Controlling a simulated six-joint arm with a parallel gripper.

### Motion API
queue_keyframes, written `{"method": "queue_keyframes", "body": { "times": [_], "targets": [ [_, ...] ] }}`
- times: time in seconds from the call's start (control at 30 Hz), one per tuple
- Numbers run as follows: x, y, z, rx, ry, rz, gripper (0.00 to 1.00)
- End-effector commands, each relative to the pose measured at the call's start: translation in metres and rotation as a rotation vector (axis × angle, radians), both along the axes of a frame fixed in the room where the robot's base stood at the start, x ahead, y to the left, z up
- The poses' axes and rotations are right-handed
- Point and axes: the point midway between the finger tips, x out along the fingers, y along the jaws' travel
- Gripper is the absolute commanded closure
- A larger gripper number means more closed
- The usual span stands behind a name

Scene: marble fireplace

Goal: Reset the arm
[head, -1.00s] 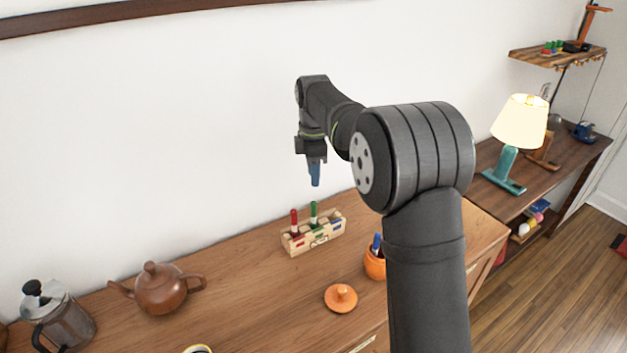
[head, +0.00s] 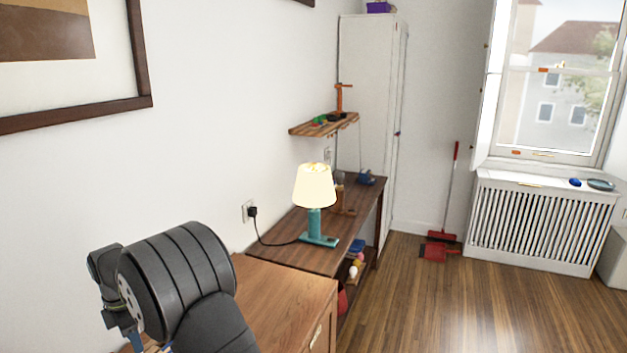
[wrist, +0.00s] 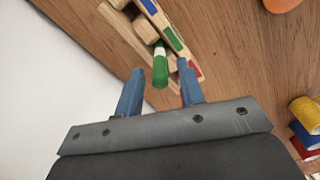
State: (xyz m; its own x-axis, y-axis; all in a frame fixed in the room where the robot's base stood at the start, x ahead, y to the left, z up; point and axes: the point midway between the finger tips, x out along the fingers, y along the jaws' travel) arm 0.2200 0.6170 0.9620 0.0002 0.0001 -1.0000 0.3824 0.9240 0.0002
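My gripper (wrist: 158,88) shows in the wrist view with its two blue fingers apart and nothing held between them. Beyond the fingertips is a green marker (wrist: 160,66) in a pale wooden holder with coloured patches (wrist: 150,28). A red piece shows partly behind the right finger. In the head view, my arm is at the lower left, and the blue fingers (head: 137,341) are only partly in view at the bottom edge. The holder cannot be made out there.
The wooden cabinet top (head: 285,290) lies beside my arm. A lit lamp (head: 315,190) stands on the darker side table (head: 285,255) beyond. A small shelf (head: 325,126) is on the wall. Yellow, blue and red items (wrist: 306,130) sit at the wrist view's right edge.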

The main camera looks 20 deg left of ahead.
Motion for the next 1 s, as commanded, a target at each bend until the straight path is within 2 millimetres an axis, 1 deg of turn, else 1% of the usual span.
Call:
{"method": "queue_keyframes", "body": {
  "times": [0.03,0.07,0.2,0.3,0.53,0.83,0.93,1.0],
  "targets": [
    [0.000,-0.001,-0.011,-0.004,0.002,0.000,0.64],
    [0.000,-0.001,-0.016,-0.004,0.002,0.000,0.64],
    [0.000,0.001,0.005,0.004,-0.002,0.000,0.64],
    [0.000,0.000,0.014,0.002,-0.001,0.000,0.64],
    [0.000,0.000,0.021,-0.001,0.000,0.000,0.64],
    [0.000,0.000,0.019,-0.001,0.000,0.000,0.64],
    [0.000,0.000,0.012,-0.001,0.000,0.000,0.64],
    [0.000,0.000,0.003,-0.003,0.001,0.000,0.64]
  ]
}}
